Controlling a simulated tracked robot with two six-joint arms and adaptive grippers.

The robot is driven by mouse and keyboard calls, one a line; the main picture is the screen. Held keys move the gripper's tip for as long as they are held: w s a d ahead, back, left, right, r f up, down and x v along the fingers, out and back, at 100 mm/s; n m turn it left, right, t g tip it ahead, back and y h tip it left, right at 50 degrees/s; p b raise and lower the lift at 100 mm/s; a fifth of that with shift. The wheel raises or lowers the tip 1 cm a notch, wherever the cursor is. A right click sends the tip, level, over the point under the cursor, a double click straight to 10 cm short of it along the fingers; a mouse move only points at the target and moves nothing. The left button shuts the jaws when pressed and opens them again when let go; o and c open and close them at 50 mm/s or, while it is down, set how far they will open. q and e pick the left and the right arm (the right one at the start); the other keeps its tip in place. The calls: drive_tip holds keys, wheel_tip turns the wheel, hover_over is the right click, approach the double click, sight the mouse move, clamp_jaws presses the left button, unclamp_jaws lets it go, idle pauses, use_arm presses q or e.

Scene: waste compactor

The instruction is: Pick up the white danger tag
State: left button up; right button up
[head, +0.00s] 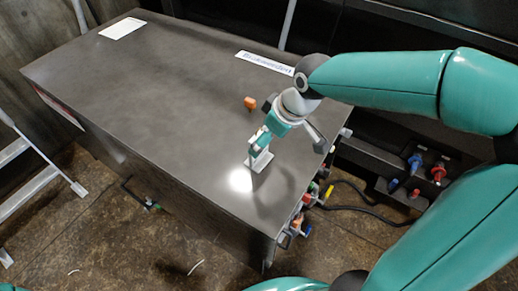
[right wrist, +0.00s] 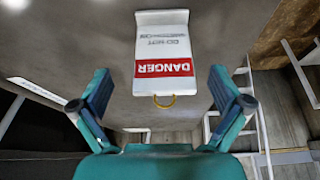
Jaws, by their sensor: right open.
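The white danger tag (right wrist: 162,48) appears upside down in the right wrist view, with a red DANGER band and a yellow loop at its lower edge. In the head view the tag (head: 259,162) is a small white shape at the dark cabinet top, partly hidden by my gripper. My right gripper (right wrist: 160,75) is open, its two fingers spread to either side of the tag's lower end. No contact between fingers and tag shows. In the head view the right gripper (head: 260,146) is just above the tag. My left gripper is not in view.
The cabinet top (head: 165,110) is mostly clear. An orange piece (head: 250,103) lies behind my right gripper. A white lettered label (head: 264,62) and a white sheet (head: 121,29) lie farther back. Several coloured items (head: 300,215) hang at the cabinet's right side. A ladder-like rail (head: 30,190) stands left.

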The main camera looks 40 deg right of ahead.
drive_tip(key=shift+a+p+x, duration=0.2)
drive_tip(key=shift+p+x, duration=0.1)
drive_tip(key=shift+x, duration=2.5)
drive_tip(key=shift+w+r, duration=0.1)
drive_tip(key=c, duration=1.2)
